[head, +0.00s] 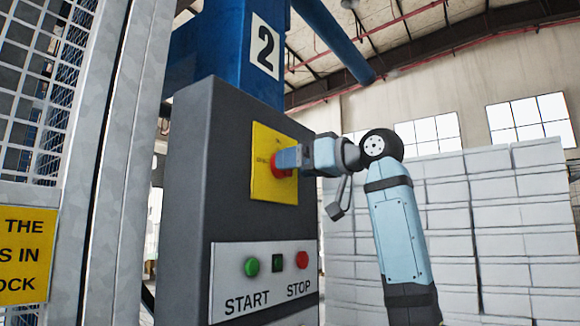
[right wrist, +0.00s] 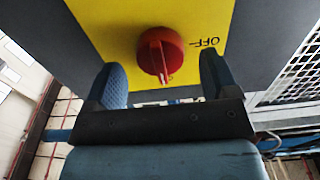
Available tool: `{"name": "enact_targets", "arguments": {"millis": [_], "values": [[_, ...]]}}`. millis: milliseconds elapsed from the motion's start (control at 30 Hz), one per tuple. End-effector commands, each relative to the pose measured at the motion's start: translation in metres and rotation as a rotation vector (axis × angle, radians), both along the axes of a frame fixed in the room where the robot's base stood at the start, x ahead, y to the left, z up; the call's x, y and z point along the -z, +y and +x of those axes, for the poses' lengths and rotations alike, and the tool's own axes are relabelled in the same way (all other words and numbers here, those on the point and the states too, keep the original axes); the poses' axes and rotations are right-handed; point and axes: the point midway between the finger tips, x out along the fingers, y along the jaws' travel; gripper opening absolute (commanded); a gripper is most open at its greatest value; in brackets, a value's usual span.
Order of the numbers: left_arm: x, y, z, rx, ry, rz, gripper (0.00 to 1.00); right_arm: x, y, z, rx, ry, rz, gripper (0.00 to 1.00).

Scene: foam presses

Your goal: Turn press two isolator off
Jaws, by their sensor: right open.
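The red isolator knob (head: 281,166) sits on a yellow plate (head: 265,191) on the front of the dark grey panel, below a number 2 sign (head: 265,47). In the right wrist view the knob (right wrist: 160,54) has a white mark at its lower end, pointing down in the picture, away from the OFF lettering (right wrist: 208,42) at its right. My right gripper (head: 288,160) is at the knob and partly hides it. In the right wrist view its open fingers (right wrist: 162,74) lie left and right of the knob, with visible gaps. My left gripper is not in view.
Below the plate are a green START button (head: 252,266), a small dark green square (head: 278,262) and a red STOP button (head: 302,260). A mesh guard with a metal post (head: 113,160) stands left. White stacked blocks (head: 480,220) stand behind my right arm.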

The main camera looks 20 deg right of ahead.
Motion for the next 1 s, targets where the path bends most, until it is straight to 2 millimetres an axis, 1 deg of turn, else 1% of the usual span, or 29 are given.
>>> {"name": "enact_targets", "arguments": {"millis": [33,200,500,533,567,600,667,700,733,1000], "values": [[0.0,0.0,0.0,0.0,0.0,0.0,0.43,0.0,0.004,0.006,0.0,0.001,0.0,0.8],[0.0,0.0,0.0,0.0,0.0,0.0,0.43,0.0,0.012,0.015,-0.001,0.0,0.0,0.8],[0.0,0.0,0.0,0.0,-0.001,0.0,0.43,0.0,0.013,0.017,0.0,-0.001,-0.001,0.8],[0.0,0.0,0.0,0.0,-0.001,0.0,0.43,0.0,0.013,0.017,0.001,-0.001,-0.001,0.76],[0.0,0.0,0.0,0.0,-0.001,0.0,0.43,0.0,0.013,0.017,0.0,-0.001,-0.001,0.69],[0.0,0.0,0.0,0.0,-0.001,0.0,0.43,0.0,0.013,0.017,0.0,-0.001,-0.001,0.59],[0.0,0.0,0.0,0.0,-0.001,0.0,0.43,0.0,0.013,0.017,0.001,-0.001,-0.001,0.46],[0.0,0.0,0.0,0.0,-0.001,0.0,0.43,0.0,0.013,0.017,0.0,0.0,0.0,0.36],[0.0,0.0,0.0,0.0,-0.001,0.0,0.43,0.0,0.013,0.017,0.0,0.0,0.0,0.31],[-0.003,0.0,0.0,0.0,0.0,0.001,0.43,-0.001,0.013,0.017,0.001,-0.011,-0.016,0.31]]}}
